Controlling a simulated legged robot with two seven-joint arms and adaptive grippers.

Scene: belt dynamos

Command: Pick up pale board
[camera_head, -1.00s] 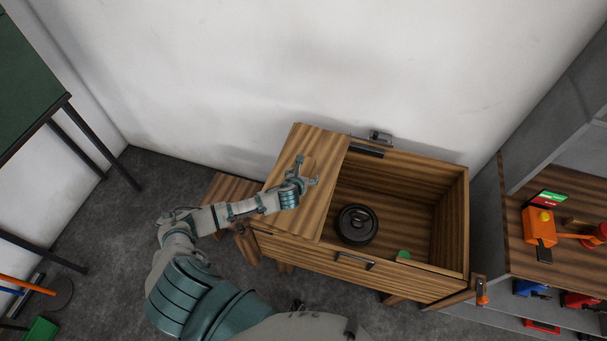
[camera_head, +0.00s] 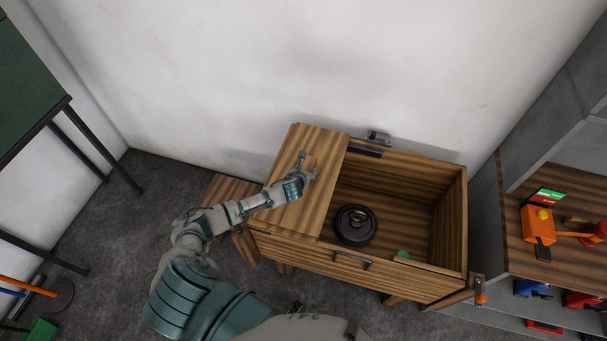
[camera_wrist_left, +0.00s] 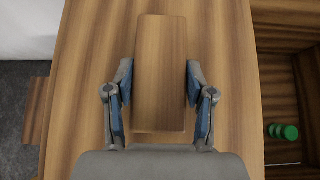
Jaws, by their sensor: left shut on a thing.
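The pale board (camera_wrist_left: 160,75) is a small, plain, light brown block in the left wrist view. It lies between the two fingers of my left gripper (camera_wrist_left: 158,95), which is shut on its long sides. In the head view my left gripper (camera_head: 306,172) is over the wooden top at the left part of the chest (camera_head: 318,150), and the board is hard to tell from the wood there. I cannot tell whether the board touches the top or is just above it. My right gripper is not in view.
The open wooden box (camera_head: 440,215) holds a round black object (camera_head: 356,225) and a green piece (camera_head: 403,254), which also shows in the left wrist view (camera_wrist_left: 284,131). A shelf with orange tools (camera_head: 540,222) stands at right. A green-topped table (camera_head: 30,95) is at left.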

